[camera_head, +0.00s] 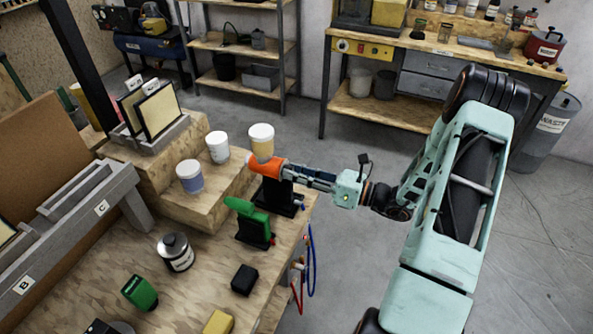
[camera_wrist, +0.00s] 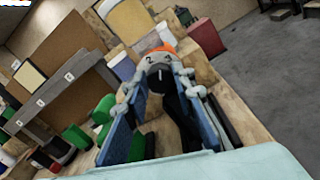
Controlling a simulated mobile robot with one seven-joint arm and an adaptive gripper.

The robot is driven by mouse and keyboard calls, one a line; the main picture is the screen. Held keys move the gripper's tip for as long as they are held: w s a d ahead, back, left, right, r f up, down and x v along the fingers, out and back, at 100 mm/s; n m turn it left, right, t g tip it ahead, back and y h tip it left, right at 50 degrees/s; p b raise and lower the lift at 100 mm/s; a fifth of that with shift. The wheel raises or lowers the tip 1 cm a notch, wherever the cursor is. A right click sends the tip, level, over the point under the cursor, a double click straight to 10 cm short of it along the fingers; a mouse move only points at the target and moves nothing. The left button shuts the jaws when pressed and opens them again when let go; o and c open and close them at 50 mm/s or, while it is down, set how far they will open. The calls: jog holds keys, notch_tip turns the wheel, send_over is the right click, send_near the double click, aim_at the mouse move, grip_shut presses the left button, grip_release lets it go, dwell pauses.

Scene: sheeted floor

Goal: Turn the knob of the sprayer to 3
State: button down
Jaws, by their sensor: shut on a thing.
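The orange sprayer (camera_head: 268,166) stands in a black holder (camera_head: 277,197) at the bench's right edge, with a tan, white-topped cup (camera_head: 261,141) above it. Its orange body shows partly in the wrist view (camera_wrist: 188,47). The pale knob (camera_wrist: 158,60) faces the wrist camera; a dark "2" shows at its left, and another mark at its right is too small to read surely. My gripper (camera_head: 290,171) reaches in from the right. Its two fingers are shut on the knob, one on each side, in the wrist view (camera_wrist: 157,80). The knob is hidden in the head view.
A green sprayer (camera_head: 248,215) in a black stand is close in front. White cups (camera_head: 217,147) stand on a wooden step (camera_head: 185,205) to the left. A labelled can (camera_head: 175,251) and a black block (camera_head: 244,279) lie nearer. Red and blue hoses (camera_head: 311,260) hang at the bench edge.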

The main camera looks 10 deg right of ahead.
jog(key=shift+m, duration=0.5)
jog(key=c, duration=1.6)
grip_release()
jog(key=v, duration=1.2)
